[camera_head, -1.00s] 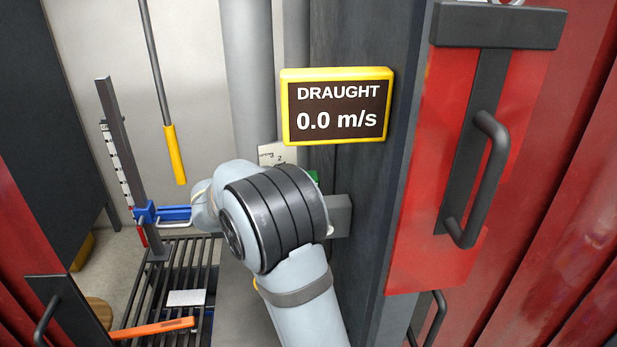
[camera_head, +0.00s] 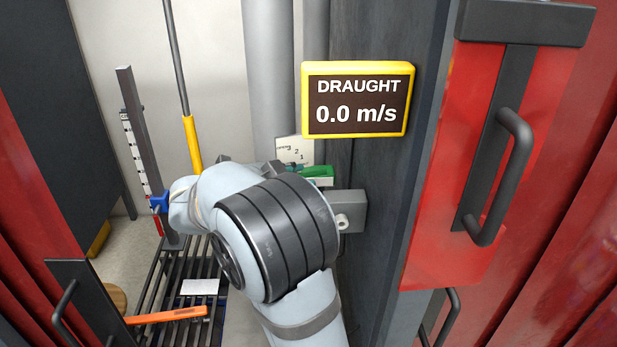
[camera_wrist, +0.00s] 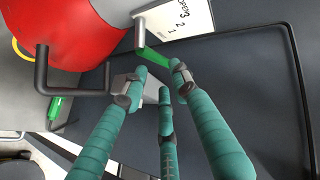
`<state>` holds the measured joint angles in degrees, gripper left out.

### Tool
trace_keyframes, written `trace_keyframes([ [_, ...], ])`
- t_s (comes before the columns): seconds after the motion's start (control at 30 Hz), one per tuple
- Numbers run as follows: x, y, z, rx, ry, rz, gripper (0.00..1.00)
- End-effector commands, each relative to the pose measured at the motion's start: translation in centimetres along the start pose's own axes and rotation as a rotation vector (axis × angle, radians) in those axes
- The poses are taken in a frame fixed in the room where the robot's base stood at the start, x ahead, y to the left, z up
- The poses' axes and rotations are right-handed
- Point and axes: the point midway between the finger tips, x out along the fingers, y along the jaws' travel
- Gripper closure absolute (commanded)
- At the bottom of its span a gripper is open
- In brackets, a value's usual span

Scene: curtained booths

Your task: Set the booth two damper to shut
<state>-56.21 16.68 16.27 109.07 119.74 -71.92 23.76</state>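A damper has a white scale plate (camera_head: 294,150) marked with numbers, and a green handle (camera_head: 316,174) next to it, below the draught display. In the wrist view the plate (camera_wrist: 182,18) reads "OPEN" with 3, 2, 1, and the green handle (camera_wrist: 155,58) points down toward my fingertips. No booth number is readable. My gripper (camera_wrist: 160,74) has teal fingers, spread apart, with the handle's end near the gap between their tips. I cannot tell whether they touch it. In the head view my arm hides the gripper.
The yellow-framed display (camera_head: 358,100) reads DRAUGHT 0.0 m/s. A red panel with a dark handle (camera_head: 497,178) stands to the right. A yellow-gripped rod (camera_head: 192,146), an upright scale post (camera_head: 140,140) and an orange bar (camera_head: 166,316) are at left. Another green piece (camera_wrist: 58,108) lies at left.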

Motion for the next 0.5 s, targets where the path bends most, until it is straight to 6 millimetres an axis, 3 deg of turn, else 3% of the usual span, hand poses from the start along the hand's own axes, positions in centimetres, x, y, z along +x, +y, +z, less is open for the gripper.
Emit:
trace_keyframes([
  [0.2, -3.5, 0.0, 0.0, -0.001, 0.000, -0.001, 0.72],
  [0.5, -4.5, 0.0, 0.0, 0.000, 0.001, 0.001, 0.72],
])
